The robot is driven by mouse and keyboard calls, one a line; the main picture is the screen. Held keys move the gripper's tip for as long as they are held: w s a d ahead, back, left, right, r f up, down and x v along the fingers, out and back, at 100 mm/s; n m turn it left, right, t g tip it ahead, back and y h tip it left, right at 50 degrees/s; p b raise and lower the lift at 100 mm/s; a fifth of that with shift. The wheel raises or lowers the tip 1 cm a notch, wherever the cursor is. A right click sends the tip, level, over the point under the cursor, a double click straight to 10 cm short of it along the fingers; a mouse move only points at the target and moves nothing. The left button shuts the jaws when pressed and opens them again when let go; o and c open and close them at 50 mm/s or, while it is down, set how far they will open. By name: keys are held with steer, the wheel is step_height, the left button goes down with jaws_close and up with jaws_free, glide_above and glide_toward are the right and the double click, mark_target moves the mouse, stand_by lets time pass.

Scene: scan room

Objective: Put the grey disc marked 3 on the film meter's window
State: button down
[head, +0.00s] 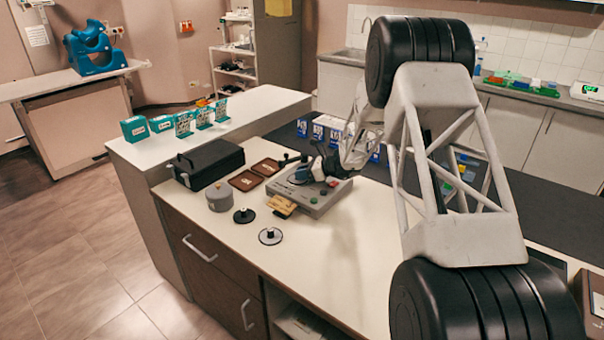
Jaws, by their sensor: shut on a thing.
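The film meter (322,204) is a grey box with a green and a red button, standing on the white bench top. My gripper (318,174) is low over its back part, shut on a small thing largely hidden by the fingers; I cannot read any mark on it. A bluish round part (300,175) shows at the meter's left, beside the fingers; I cannot tell whether it is the window. Two knobbed discs lie on the bench left of the meter: a dark one (243,216) and a greyer one (270,237). Their numbers are too small to read.
A grey lidded pot (219,196), a black case (209,164) and brown trays (246,181) stand left of the meter. A yellowish block (282,206) is at its front left. Teal boxes (160,123) stand farther back. Bench right of the meter is clear.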

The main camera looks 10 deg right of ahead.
steer(key=shift+f, duration=0.1)
steer(key=c, duration=1)
jaws_free()
steer(key=shift+d+r, duration=0.15)
steer(key=shift+r, duration=0.05)
steer(key=v, duration=1.1)
steer(key=shift+s+d+r, duration=0.15)
steer(key=shift+s+d, duration=0.1)
